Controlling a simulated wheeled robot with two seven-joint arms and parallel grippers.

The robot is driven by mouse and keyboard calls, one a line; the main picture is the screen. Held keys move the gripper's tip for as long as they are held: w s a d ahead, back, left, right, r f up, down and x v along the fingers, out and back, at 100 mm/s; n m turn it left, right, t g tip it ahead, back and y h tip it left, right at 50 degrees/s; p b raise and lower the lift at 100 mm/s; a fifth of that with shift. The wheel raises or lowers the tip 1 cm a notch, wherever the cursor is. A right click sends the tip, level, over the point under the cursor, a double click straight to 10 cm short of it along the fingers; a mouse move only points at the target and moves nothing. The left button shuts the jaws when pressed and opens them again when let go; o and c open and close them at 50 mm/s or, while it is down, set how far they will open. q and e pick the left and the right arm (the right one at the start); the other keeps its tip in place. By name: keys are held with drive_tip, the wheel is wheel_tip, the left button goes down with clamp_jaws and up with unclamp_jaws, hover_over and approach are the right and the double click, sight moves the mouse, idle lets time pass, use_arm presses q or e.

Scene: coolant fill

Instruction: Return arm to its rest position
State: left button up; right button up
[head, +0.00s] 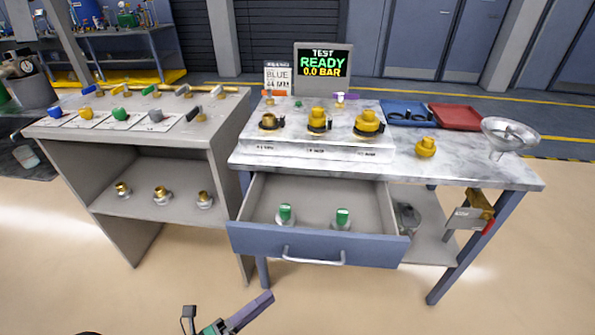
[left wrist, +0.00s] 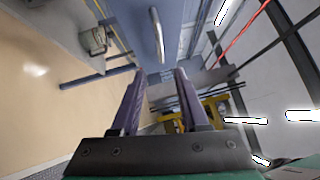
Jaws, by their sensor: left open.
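My left gripper (head: 262,303) shows at the bottom edge of the head view, low in front of the open drawer and apart from it. In the left wrist view its two purple fingers (left wrist: 158,76) stand apart with nothing between them, so it is open and empty. The rest of the left arm is mostly out of the picture. The blue drawer (head: 250,238) is pulled out of the workbench and holds two green-topped fittings (head: 343,217). Its silver handle (head: 313,260) also shows in the left wrist view (left wrist: 157,35), beyond the fingertips. My right gripper is not in view.
The marble-topped bench (head: 470,172) carries yellow caps on a stepped block, a screen (head: 323,62) reading "READY 0.0 BAR", blue and red trays (head: 455,116) and a metal funnel (head: 509,134). A grey shelf unit (head: 125,190) stands at left. The floor in front is clear.

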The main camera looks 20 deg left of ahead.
use_arm(q)
drive_tip(key=s+a+f+n+g+y+p, duration=0.1)
drive_tip(key=a+f+n+g+y+p, duration=0.2)
drive_tip(key=f+n, duration=0.5)
drive_tip(key=s+a+f+n+g+y+p, duration=0.1)
drive_tip(key=a+f+n+g+y, duration=0.2)
drive_tip(key=f, duration=0.9)
drive_tip(key=s+a+f+n+g+y+p, duration=0.1)
drive_tip(key=s+f+n+g+y, duration=0.3)
drive_tip(key=s+f+n+g, duration=0.5)
drive_tip(key=s+f+n+p, duration=0.1)
drive_tip(key=s+f+n, duration=0.2)
drive_tip(key=s+f, duration=0.2)
drive_tip(key=shift+s+a+f+g+p, duration=0.25)
drive_tip(key=shift+s+g+p, duration=0.15)
drive_tip(key=shift+s, duration=1.5)
